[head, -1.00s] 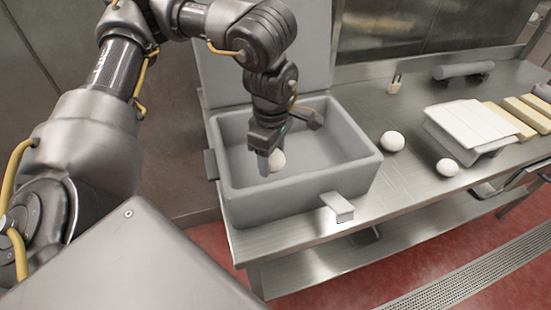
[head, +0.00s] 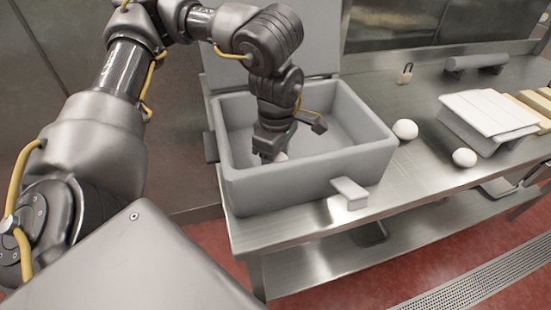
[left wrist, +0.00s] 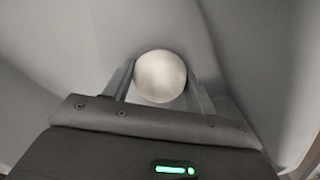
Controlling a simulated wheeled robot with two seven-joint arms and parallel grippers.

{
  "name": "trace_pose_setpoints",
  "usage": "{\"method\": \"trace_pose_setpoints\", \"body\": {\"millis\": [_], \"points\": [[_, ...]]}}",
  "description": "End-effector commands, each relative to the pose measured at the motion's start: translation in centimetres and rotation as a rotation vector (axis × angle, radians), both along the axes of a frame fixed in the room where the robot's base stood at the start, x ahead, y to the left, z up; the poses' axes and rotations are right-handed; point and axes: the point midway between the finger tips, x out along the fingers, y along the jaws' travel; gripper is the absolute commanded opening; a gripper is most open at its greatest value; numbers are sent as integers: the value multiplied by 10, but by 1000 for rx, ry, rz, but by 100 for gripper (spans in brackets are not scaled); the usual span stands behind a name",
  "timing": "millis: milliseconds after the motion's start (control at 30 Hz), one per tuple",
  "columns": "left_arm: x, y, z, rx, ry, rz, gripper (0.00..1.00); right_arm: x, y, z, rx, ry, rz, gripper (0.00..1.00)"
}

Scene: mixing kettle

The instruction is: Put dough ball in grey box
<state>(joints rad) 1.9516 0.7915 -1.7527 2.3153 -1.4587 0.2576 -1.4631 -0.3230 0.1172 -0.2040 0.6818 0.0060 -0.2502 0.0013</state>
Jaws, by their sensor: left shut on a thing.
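The grey box (head: 300,188) stands open on the steel table, with its lid (head: 222,72) raised at the back. My left gripper (head: 268,156) reaches down inside the box. It is shut on a white dough ball (head: 281,157), mostly hidden in the head view by the gripper and the box wall. In the left wrist view the dough ball (left wrist: 160,76) sits between the two fingers (left wrist: 160,85), with grey box walls around it. I cannot tell whether it touches the box floor. Two more dough balls lie on the table right of the box, one nearer (head: 405,129) and one farther right (head: 464,157). My right gripper is not in view.
A white board on a stand (head: 488,115) is at the right, beside tan blocks (head: 530,105). A padlock (head: 405,74) and a grey roller (head: 476,62) lie at the back. The box's front latch (head: 350,192) sticks out. The table (head: 410,180) is bare near its front edge.

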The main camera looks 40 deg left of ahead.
Motion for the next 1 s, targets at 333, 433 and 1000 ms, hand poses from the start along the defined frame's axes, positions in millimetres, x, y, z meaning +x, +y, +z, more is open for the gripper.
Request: {"method": "trace_pose_setpoints", "body": {"millis": [333, 433, 1000], "points": [[0, 0, -6, 0, 0, 0, 78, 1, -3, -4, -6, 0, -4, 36], [0, 0, -6, 0, 0, 0, 78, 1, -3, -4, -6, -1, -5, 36], [1, 0, 65, 1, -6, 0, 78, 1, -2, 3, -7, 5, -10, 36]]}}
